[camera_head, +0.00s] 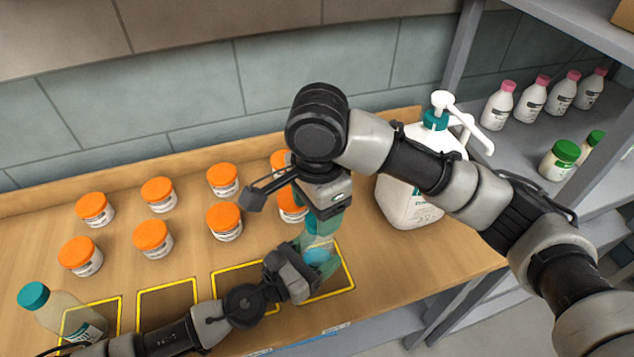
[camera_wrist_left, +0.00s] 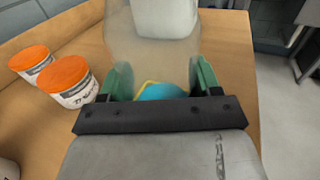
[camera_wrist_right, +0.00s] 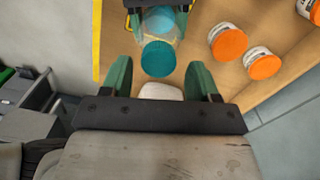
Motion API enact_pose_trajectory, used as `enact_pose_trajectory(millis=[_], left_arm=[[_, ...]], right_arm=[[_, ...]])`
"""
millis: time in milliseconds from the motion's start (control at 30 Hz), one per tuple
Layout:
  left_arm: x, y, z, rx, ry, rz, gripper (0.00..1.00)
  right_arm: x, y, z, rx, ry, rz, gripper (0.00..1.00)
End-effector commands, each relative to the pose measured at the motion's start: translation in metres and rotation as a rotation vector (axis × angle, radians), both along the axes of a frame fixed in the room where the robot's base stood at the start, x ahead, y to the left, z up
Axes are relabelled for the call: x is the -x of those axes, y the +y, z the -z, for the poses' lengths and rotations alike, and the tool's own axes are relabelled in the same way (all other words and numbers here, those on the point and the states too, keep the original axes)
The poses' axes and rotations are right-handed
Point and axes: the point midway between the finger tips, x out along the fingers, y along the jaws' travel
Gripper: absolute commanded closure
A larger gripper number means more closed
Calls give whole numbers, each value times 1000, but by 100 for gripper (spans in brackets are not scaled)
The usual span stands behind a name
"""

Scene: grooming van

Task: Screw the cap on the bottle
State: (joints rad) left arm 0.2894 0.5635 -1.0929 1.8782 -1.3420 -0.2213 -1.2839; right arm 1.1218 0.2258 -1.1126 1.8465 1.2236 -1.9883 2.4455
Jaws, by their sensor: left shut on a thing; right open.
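The bottle (camera_head: 317,253) is translucent with blue liquid, inside the right-hand yellow outline. My left gripper (camera_head: 312,268) is shut on its body; in the left wrist view the bottle (camera_wrist_left: 150,50) fills the space between the green fingers (camera_wrist_left: 158,85). In the right wrist view a teal cap (camera_wrist_right: 158,58) shows at the bottle's upper end; I cannot tell how firmly it sits. My right gripper (camera_head: 322,215) comes from above and is open. Its fingers (camera_wrist_right: 160,75) are on either side of the cap's line, apart from it.
Several orange-lidded jars (camera_head: 153,238) stand on the table behind. A large white pump jug (camera_head: 410,205) stands close on the right. Another teal-capped bottle (camera_head: 62,312) is at the front left. Empty yellow outlines (camera_head: 168,303) lie between. A grey shelf (camera_head: 540,125) holds white bottles.

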Motion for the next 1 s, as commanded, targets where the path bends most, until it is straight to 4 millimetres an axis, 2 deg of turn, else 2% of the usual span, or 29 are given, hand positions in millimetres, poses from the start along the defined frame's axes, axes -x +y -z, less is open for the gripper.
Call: enact_pose_trajectory(millis=[100, 1000], left_arm=[[0, 0, 1, -1, 1, 0, 100], [0, 0, 0, -1, 1, 0, 100]], right_arm=[[0, 1, -4, -1, -8, -251, 40], [0, 2, -36, -5, -31, -2155, 40]])
